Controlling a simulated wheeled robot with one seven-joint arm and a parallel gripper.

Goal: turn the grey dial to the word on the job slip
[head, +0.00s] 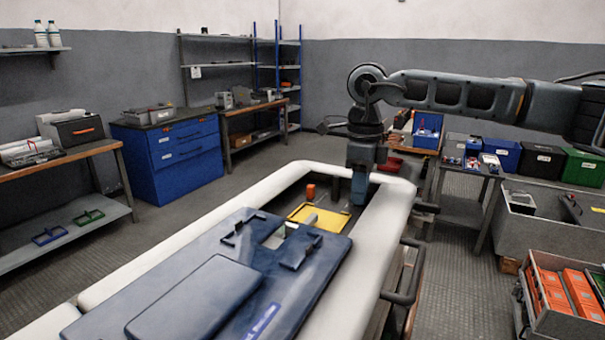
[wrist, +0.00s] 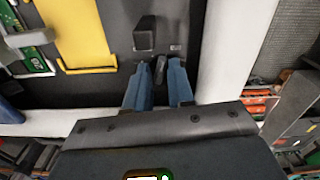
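A dark grey dial handle (wrist: 160,70) shows in the wrist view on a dark panel (wrist: 100,88). My gripper (wrist: 159,72) points at the panel, with its two blue fingers on either side of the handle. A narrow gap shows between the fingers; whether they touch the handle I cannot tell. In the head view my gripper (head: 360,188) reaches down inside the right edge of the white-rimmed bay, and the dial is hidden. A small label (wrist: 175,47) by the dial is too small to read. I cannot make out a job slip.
A dark block (wrist: 145,33) stands on the panel just beyond the dial. The white rim (head: 398,190) runs close to the right of my gripper. A blue cover (head: 215,280) lies in front.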

